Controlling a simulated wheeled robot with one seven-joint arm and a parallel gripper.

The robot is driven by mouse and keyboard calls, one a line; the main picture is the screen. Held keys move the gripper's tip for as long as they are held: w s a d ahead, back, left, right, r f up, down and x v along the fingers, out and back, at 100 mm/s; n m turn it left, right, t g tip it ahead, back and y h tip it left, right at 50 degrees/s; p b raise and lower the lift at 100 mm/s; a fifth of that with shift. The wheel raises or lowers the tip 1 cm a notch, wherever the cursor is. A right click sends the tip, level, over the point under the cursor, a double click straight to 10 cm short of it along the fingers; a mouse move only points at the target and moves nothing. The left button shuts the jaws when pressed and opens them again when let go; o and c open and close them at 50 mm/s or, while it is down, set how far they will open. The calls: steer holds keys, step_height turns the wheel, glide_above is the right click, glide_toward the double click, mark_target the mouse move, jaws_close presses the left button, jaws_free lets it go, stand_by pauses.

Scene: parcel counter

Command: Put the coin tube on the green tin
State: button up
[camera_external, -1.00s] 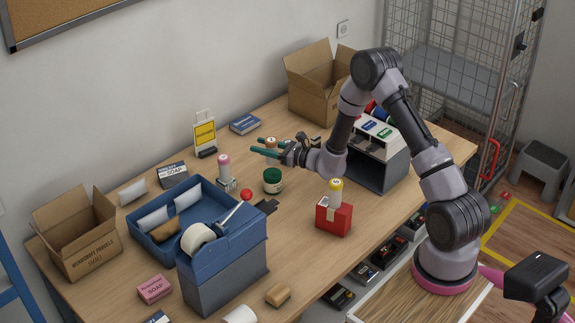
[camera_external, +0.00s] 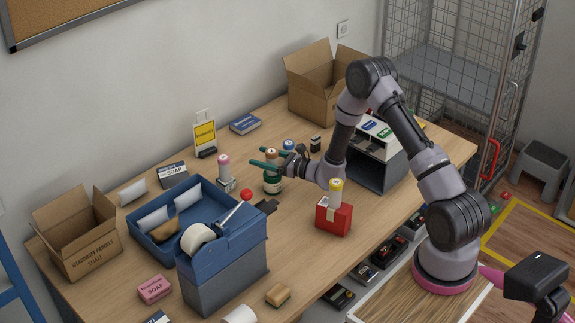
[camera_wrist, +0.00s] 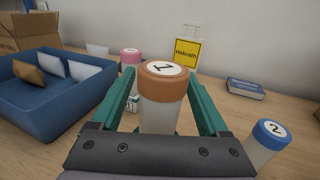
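The coin tube (camera_external: 271,154), pale with a brown cap marked 1, is upright between the fingers of my gripper (camera_external: 267,157). In the wrist view the coin tube (camera_wrist: 163,88) fills the space between both green fingers, which appear to press its sides. The green tin (camera_external: 272,187) is directly below the tube in the external view. The tube's lower end is at or very close to the tin's top; I cannot tell whether they touch.
A blue-capped tube (camera_wrist: 264,142) stands close on the right in the wrist view. A pink-capped tube (camera_external: 224,166) stands left of the tin. A yellow-capped tube (camera_external: 335,190) stands on a red block (camera_external: 333,217). A blue tray (camera_external: 150,235) lies to the left.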

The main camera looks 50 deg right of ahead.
steer(key=shift+s+r, duration=0.1)
steer(key=shift+r, duration=0.05)
steer(key=v, duration=1.1)
steer(key=s+a+r+n+g+y, duration=0.2)
steer(key=a+r+n+g+y, duration=0.1)
steer(key=a+r+n+y, duration=0.25)
steer(key=s+a+r+n+g+y, duration=0.2)
steer(key=s+a+r+n+y, duration=0.15)
steer(key=a+r, duration=0.35)
steer(key=s+a+r+n+g, duration=0.6)
steer(key=s+r+n+g, duration=0.2)
steer(key=s+r, duration=0.1)
steer(key=s+d+r+n+g+h, duration=0.1)
steer(key=s+r+n+h, duration=0.15)
steer(key=s, duration=0.35)
steer(key=s+r+n+g+h, duration=0.1)
steer(key=s+n+h, duration=0.3)
steer(key=s, duration=0.2)
steer(key=s+d+r+n+t+h, duration=0.4)
steer(key=s+d+r+t+h, duration=0.1)
steer(key=s+d+r+h, duration=0.1)
steer(key=s+d, duration=0.1)
steer(key=d, duration=0.1)
steer(key=shift+d+r, duration=0.3)
steer(key=shift+d, duration=0.1)
